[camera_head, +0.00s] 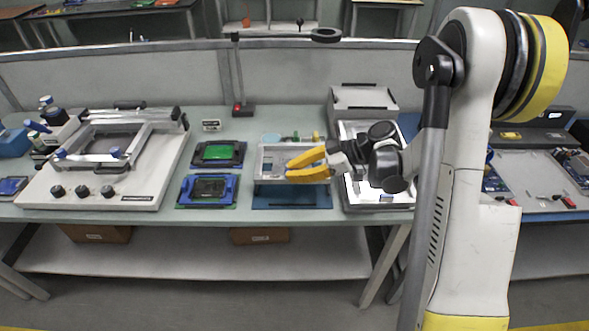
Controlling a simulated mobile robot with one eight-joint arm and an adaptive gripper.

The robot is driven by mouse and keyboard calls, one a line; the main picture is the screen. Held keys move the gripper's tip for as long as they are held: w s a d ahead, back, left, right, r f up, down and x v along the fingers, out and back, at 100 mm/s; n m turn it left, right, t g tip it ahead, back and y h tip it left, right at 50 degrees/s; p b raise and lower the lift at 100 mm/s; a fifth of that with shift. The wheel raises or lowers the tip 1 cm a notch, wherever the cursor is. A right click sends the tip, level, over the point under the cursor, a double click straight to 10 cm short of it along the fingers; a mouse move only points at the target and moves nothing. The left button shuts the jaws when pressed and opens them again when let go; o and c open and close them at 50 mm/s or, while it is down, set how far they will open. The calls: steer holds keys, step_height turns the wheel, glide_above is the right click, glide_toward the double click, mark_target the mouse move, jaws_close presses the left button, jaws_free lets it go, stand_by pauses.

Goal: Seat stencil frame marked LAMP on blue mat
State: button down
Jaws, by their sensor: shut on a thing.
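My gripper (291,168), with yellow fingers, reaches in from the right and is shut on a light grey rectangular frame (267,180), which I take to be the stencil frame. Its marking is too small to read. The blue mat (290,199) lies on the bench, its front part showing just below the frame in the picture. The frame covers the mat's back part. I cannot tell whether the frame touches the mat or hangs above it.
Green boards in dark and blue holders (233,191) lie left of the mat. A large white printer (97,193) stands farther left. A bright metal tray (353,201) lies to the right, with a pale box (362,93) behind it. A lamp stand (238,108) rises at the back.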

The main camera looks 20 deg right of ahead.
step_height(320, 180, down, 5)
steer(key=b, duration=0.3)
steer(key=shift+f, duration=0.15)
steer(key=shift+f+b, duration=0.6)
steer(key=shift+b, duration=0.15)
steer(key=shift+f+b, duration=0.8)
steer(key=shift+b, duration=0.25)
stand_by(0.5)
stand_by(0.3)
steer(key=c, duration=1.5)
jaws_free()
steer(key=shift+c, duration=0.5)
steer(key=shift+c, duration=1.3)
steer(key=shift+r, duration=0.15)
